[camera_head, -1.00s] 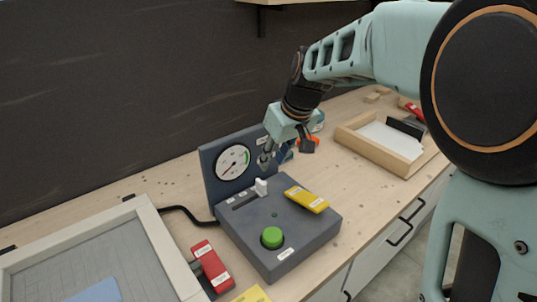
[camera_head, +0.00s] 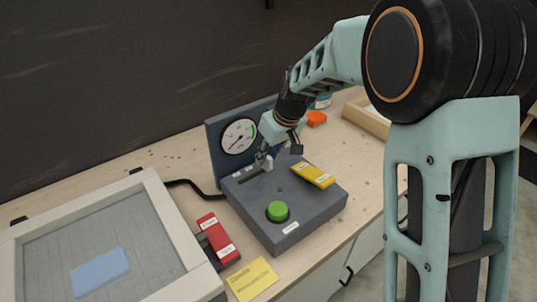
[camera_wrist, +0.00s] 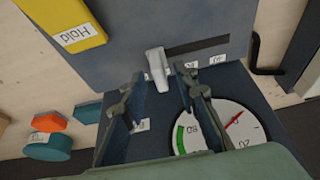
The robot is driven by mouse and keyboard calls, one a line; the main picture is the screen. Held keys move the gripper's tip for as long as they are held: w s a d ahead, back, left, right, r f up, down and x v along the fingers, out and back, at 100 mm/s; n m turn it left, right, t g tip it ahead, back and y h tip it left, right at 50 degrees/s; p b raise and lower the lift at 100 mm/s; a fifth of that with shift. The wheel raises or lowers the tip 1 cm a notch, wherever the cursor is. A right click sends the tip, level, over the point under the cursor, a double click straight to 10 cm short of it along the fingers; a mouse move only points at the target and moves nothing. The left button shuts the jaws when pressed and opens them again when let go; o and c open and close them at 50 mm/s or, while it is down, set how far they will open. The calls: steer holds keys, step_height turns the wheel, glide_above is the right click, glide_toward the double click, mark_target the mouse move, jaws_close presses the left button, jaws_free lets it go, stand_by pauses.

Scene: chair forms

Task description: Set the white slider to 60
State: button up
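The white slider (camera_head: 268,164) stands upright at the right end of its slot on a dark grey control box (camera_head: 318,208). In the wrist view the slider (camera_wrist: 157,66) is at the left end of the visible dark slot (camera_wrist: 202,48). My gripper (camera_head: 279,153) is low over the box by the slider. Its two fingers (camera_wrist: 163,82) are apart, with the slider between their tips; contact cannot be made out. Small labels line the slot, too small to read surely. A round gauge (camera_head: 239,136) with a red needle stands on the box's upright panel.
A yellow "Hold" block (camera_head: 313,175) and a green button (camera_head: 277,211) are on the box. A red labelled block (camera_head: 218,240), a yellow note (camera_head: 252,279) and a framed tray (camera_head: 150,192) lie to the left. An orange piece (camera_head: 316,118) lies behind.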

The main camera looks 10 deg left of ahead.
mark_target(256, 176)
jaws_close()
stand_by(0.3)
steer(key=s+a, duration=0.3)
steer(key=shift+s, duration=0.15)
jaws_free()
